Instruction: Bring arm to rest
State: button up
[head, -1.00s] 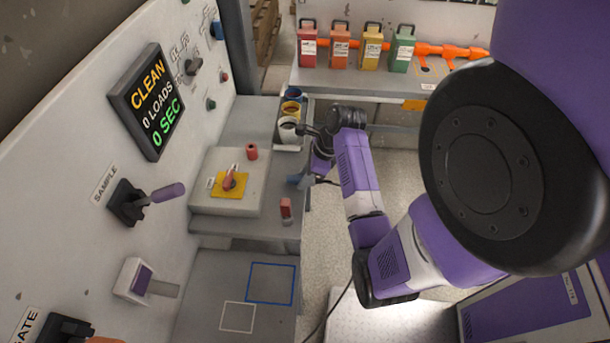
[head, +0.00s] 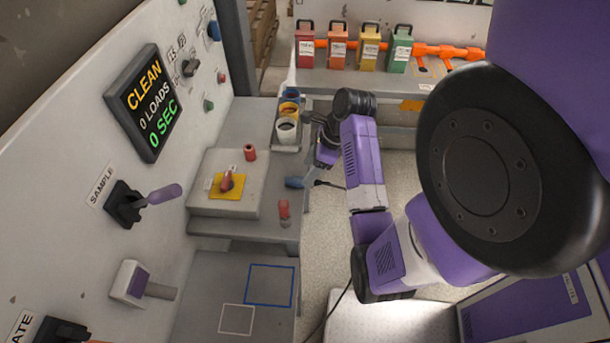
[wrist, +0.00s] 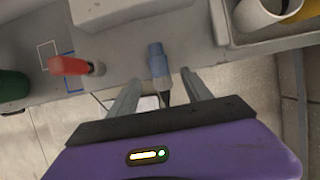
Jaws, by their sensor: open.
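My gripper (wrist: 161,78) is open, with its two fingers apart in the wrist view. A blue plug (wrist: 158,60) with a dark cable shows between and just beyond the fingertips; I see no finger closed on it. In the head view the blue plug (head: 294,182) is at the right edge of the grey bench (head: 215,232). My purple arm reaches forward on the right of the bench, and its wrist partly hides the gripper.
A red-topped peg (head: 284,210) stands near the bench edge, close to the plug. A tray of cups (head: 287,130) is beyond. The control panel (head: 80,150) rises at left, with a purple-handled lever (head: 160,194) sticking out. Floor (head: 325,240) is open right of the bench.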

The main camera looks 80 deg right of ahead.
jog(key=shift+v, duration=1.45)
jog(key=w+d+r+n+t+h, duration=0.1)
jog(key=w+d+r+n+h, duration=0.25)
jog(key=d+n+h, duration=0.45)
jog(key=w+a+r+n+t+h+b, duration=0.1)
jog(key=w+a+r+n+t+b, duration=0.2)
jog(key=a+n, duration=0.6)
jog(key=w+a+r+n+t+h+b, duration=0.1)
jog(key=w+a+n+t, duration=0.25)
jog(key=a+n, duration=0.65)
jog(key=s+a+n+t+y+b, duration=0.1)
jog(key=s+a+n+y, duration=0.3)
jog(key=a, duration=0.8)
jog(key=s+a+f+n+t+y+b, duration=0.1)
jog(key=s+a+n+y, duration=0.3)
jog(key=s+a, duration=0.4)
jog(key=a+y+b, duration=0.1)
jog(key=a, duration=0.4)
jog(key=shift+f+t+y, duration=0.3)
jog(key=shift+f+t, duration=0.05)
